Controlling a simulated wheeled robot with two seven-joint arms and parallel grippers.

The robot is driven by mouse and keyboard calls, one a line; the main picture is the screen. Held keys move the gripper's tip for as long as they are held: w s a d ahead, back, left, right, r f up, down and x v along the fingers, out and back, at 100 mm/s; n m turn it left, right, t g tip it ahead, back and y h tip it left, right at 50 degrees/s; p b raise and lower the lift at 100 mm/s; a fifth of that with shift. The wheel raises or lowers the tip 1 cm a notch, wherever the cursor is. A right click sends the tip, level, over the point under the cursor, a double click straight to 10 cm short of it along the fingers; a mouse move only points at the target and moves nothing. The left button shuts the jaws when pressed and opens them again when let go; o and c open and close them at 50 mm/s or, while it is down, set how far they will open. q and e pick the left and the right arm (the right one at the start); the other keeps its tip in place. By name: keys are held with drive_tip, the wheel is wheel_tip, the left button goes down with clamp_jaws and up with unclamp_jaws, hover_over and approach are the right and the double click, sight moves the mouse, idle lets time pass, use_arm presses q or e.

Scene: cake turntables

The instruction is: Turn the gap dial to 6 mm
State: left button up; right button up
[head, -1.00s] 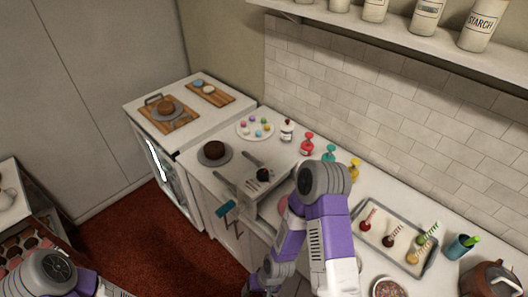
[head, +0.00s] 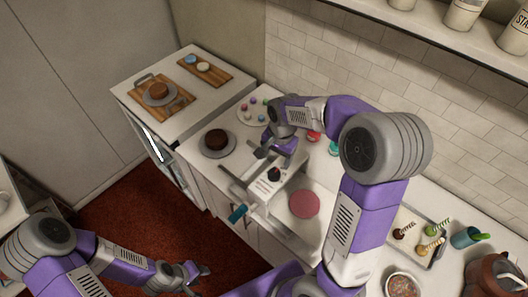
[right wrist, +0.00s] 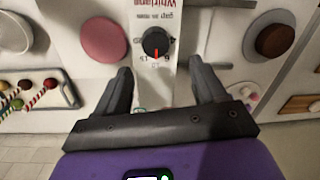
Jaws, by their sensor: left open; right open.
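The gap dial (head: 274,175) is a small black knob on top of a white machine (head: 262,192). In the right wrist view the dial (right wrist: 155,42) sits ahead of the fingers, with a red pointer towards the bottom of the picture. My right gripper (head: 270,152) is above and just behind the dial. In the right wrist view my right gripper (right wrist: 158,85) is open and empty, its fingers apart from the dial. My left gripper (head: 197,276) is open and empty over the floor, low in the head view.
A pink disc (head: 304,204) lies beside the machine, whose teal-ended handle (head: 238,213) sticks out over the counter's front. A chocolate cake (head: 216,139) on a grey plate stands to the left. A plate of coloured balls (head: 250,110) is behind. A tray of cake pops (head: 437,262) is at right.

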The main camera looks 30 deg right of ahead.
sight(275, 171)
drive_tip(key=shift+w, duration=0.1)
drive_tip(key=shift+s+f, duration=0.55)
drive_tip(key=shift+f, duration=0.35)
drive_tip(key=f, duration=0.4)
drive_tip(key=shift+w+a+f, duration=0.1)
drive_tip(key=shift+w+f, duration=0.2)
drive_tip(key=shift+f, duration=0.05)
use_arm(q)
drive_tip(key=shift+s+r, duration=0.25)
drive_tip(key=shift+s, duration=0.1)
use_arm(e)
drive_tip(key=shift+s+f, duration=0.1)
drive_tip(key=shift+f, duration=0.1)
drive_tip(key=c, duration=1.1)
drive_tip(key=shift+o, duration=0.2)
